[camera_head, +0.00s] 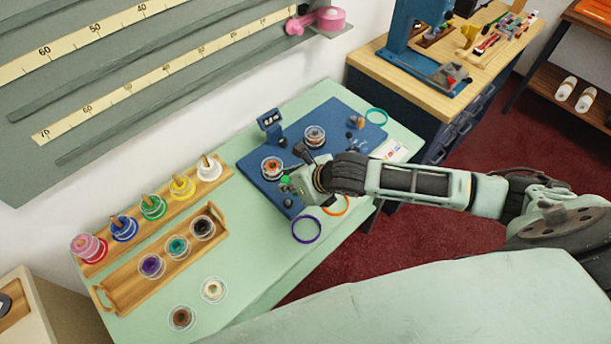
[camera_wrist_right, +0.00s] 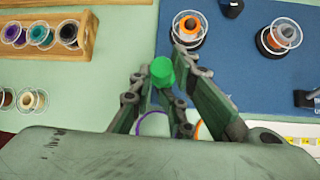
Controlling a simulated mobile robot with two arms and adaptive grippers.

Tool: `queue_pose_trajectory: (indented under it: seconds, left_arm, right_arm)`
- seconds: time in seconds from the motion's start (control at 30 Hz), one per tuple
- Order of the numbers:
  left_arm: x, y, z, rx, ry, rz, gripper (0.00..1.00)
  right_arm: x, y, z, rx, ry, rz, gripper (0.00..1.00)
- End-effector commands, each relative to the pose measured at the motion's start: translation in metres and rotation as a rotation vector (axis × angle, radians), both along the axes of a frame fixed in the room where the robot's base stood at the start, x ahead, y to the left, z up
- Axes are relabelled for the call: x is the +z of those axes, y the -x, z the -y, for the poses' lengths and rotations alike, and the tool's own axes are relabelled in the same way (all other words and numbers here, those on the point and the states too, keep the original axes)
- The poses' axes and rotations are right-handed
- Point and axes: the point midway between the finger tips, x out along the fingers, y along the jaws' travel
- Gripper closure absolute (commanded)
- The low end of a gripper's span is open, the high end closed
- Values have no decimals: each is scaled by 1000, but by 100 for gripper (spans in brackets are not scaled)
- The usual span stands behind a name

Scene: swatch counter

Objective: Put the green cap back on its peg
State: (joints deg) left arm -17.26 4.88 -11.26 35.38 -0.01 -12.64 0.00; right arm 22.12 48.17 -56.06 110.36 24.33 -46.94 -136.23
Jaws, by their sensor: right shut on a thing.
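The green cap (camera_wrist_right: 162,71) is a small bright green cylinder between the fingertips of my right gripper (camera_wrist_right: 165,78) in the right wrist view. The right gripper (camera_head: 291,183) is shut on it over the blue mat (camera_head: 258,189), near the orange spool (camera_head: 272,167). In the head view only a bit of green (camera_head: 285,180) shows at the fingertips. I cannot tell which peg is the cap's own. The green spool (camera_head: 153,207) sits on a wooden peg in the back rack. My left gripper is not in view.
A wooden rack (camera_head: 135,223) of coloured spools and a wooden tray (camera_head: 130,290) with several dark-cored spools are at left. Another spool (camera_head: 314,136) stands on the blue mat beside a small display (camera_head: 269,119). A purple ring (camera_head: 306,229) lies near the front edge. The green counter (camera_head: 250,265) has free room at front.

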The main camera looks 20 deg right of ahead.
Motion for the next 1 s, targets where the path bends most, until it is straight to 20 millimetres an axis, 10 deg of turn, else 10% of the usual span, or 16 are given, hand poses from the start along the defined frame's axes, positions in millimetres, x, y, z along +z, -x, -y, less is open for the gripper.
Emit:
queue_pose_trajectory:
  seconds: [1.0]
  left_arm:
    - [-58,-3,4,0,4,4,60]
  right_arm:
    - [-58,1,-1,7,0,-1,99]
